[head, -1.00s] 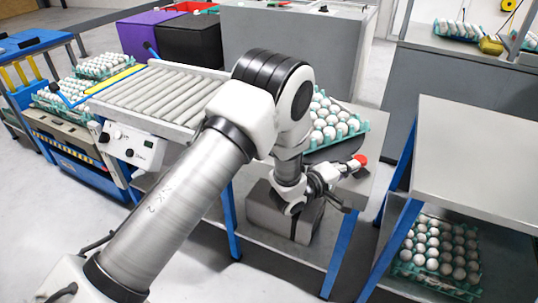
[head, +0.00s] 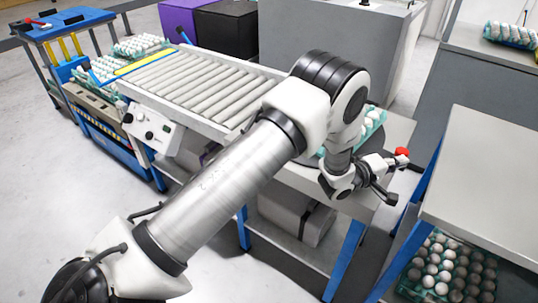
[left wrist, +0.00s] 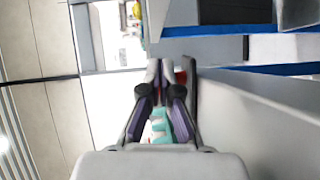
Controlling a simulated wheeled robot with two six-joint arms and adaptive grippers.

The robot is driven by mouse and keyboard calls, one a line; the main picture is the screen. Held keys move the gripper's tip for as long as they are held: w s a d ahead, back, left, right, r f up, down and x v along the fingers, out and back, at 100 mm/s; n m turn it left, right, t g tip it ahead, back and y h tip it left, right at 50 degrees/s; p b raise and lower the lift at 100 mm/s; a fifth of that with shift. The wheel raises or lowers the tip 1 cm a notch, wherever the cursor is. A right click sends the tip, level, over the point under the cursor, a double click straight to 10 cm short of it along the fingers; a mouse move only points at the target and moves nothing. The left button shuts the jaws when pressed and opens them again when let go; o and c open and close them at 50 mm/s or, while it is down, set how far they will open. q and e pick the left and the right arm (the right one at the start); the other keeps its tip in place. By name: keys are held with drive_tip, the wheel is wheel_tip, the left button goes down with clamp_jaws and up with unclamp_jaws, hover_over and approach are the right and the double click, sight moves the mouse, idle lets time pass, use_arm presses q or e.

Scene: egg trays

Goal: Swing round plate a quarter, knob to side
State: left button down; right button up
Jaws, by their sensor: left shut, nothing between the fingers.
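The round plate (head: 321,153) is dark and lies on the table behind my left arm; most of it is hidden. A teal tray of white eggs (head: 374,122) stands there, largely behind my elbow. The red knob (head: 402,152) sticks out near the table's right edge. My left gripper (head: 389,163) is shut and empty, its fingertips close beside the knob. In the left wrist view the shut fingers (left wrist: 158,80) have a bit of the red knob (left wrist: 181,77) just right of their tips; I cannot tell whether they touch. My right gripper is out of view.
A roller conveyor (head: 200,85) with a control box (head: 152,130) lies to the left. A grey table (head: 490,170) stands at the right, with an egg tray (head: 440,275) on its lower shelf. A grey box (head: 290,218) sits under the plate's table.

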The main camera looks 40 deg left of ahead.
sight(406, 154)
use_arm(q)
drive_tip(key=shift+w+d, duration=0.2)
drive_tip(key=shift+w, duration=1.25)
drive_tip(key=shift+w+r, duration=0.1)
drive_tip(key=shift+w, duration=0.25)
